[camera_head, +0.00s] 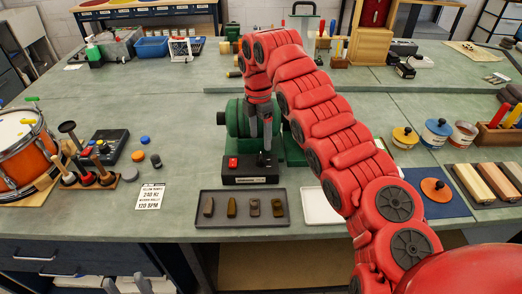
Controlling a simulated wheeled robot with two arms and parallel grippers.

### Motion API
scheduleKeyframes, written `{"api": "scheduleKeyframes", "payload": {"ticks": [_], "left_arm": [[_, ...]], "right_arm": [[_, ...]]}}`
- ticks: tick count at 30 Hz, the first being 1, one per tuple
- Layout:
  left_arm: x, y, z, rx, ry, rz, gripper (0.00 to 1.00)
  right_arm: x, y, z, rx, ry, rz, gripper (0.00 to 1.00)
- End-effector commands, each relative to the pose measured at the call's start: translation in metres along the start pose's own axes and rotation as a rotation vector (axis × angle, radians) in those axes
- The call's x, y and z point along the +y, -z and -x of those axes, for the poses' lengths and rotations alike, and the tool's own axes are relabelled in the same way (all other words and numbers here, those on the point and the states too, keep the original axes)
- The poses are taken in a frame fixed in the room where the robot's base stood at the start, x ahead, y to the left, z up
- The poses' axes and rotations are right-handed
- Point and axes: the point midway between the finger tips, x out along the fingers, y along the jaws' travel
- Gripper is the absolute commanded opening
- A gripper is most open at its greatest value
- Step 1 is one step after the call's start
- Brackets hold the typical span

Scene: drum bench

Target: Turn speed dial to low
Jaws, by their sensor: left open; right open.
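A green machine (236,118) stands on the bench with a black control box (250,181) at its front. The box has a red switch (232,162) on its left and a pale label on its front face. My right arm is red, comes in from the lower right and bends down over the box. My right gripper (264,152) is open, pointing down, with its fingertips at the right part of the box top. The speed dial cannot be made out; the fingers cover that area, and contact cannot be told. My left gripper (126,286) is open at the bottom edge, partly cut off.
A dark tray (242,219) with several small pieces lies in front of the box, a white tray (318,207) to its right. Jars (437,134) and wooden blocks (480,182) are right.

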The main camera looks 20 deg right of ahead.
Motion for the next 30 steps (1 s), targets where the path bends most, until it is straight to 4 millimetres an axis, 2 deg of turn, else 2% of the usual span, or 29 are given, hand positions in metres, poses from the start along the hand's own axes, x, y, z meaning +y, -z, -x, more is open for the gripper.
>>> {"api": "scheduleKeyframes", "payload": {"ticks": [2, 3, 5, 6, 12, 18, 30], "left_arm": [[0.0, 0.0, 0.001, 0.0, 0.0, 0.0, 0.5], [-0.001, 0.002, -0.011, 0.0, 0.0, 0.0, 0.5], [-0.001, 0.003, -0.02, 0.0, 0.0, 0.0, 0.5], [-0.002, 0.005, -0.03, 0.0, 0.0, 0.0, 0.5], [-0.003, 0.01, -0.059, 0.0, 0.0, 0.0, 0.5], [-0.003, 0.011, -0.068, 0.0, 0.0, 0.0, 0.5], [-0.003, 0.011, -0.068, 0.0, 0.0, 0.0, 0.5]], "right_arm": [[0.0, 0.002, 0.019, -0.001, -0.002, 0.001, 0.73], [0.0, 0.002, 0.036, 0.0, -0.001, 0.0, 0.73], [0.0, 0.002, 0.054, 0.001, -0.004, 0.002, 0.73], [0.0, 0.001, 0.065, 0.002, -0.004, 0.0, 0.73], [0.0, 0.0, 0.093, 0.001, -0.002, 0.0, 0.73], [0.0, 0.0, 0.103, 0.002, -0.001, 0.0, 0.73], [0.0, 0.0, 0.102, 0.001, -0.001, 0.0, 0.73]]}}
